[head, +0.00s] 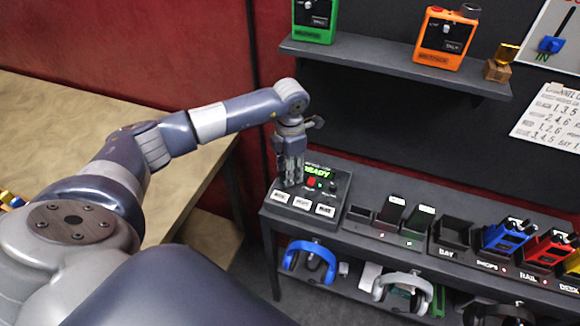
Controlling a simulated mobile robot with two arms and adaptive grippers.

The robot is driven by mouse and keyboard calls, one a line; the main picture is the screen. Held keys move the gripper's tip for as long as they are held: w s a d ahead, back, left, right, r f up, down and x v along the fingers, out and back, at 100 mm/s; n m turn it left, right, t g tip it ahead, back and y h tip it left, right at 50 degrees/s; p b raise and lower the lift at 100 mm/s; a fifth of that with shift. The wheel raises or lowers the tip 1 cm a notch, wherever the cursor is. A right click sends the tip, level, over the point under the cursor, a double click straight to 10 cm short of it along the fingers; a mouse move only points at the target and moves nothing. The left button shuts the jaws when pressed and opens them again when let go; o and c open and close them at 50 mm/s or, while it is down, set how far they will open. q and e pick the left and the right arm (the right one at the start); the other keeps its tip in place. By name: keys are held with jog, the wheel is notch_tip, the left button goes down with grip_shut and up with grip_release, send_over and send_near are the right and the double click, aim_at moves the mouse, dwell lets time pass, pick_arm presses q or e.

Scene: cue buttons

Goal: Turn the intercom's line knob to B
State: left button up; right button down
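A dark console (338,197) with a green lit display reading READY (318,171) and several white buttons (302,202) stands at the left end of the bench. My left gripper (291,181) points down over the console's left part, beside the display, and hides what lies behind it. Whether it touches the console, and whether its fingers are apart, I cannot tell. No knob marked with line letters is readable. A green box (314,32) and an orange box (441,58), each marked TALK with a small knob, stand on the upper shelf. My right gripper is not in view.
The bench (350,232) holds dark trays and cradles with blue (505,236) and red (545,250) packs at right. Headsets, one blue (311,259), lie on the lower shelf. The upper shelf (395,70) overhangs behind. A wooden table (60,125) is at left.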

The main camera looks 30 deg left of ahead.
pick_arm(q)
jog(key=shift+c, duration=0.7)
grip_shut()
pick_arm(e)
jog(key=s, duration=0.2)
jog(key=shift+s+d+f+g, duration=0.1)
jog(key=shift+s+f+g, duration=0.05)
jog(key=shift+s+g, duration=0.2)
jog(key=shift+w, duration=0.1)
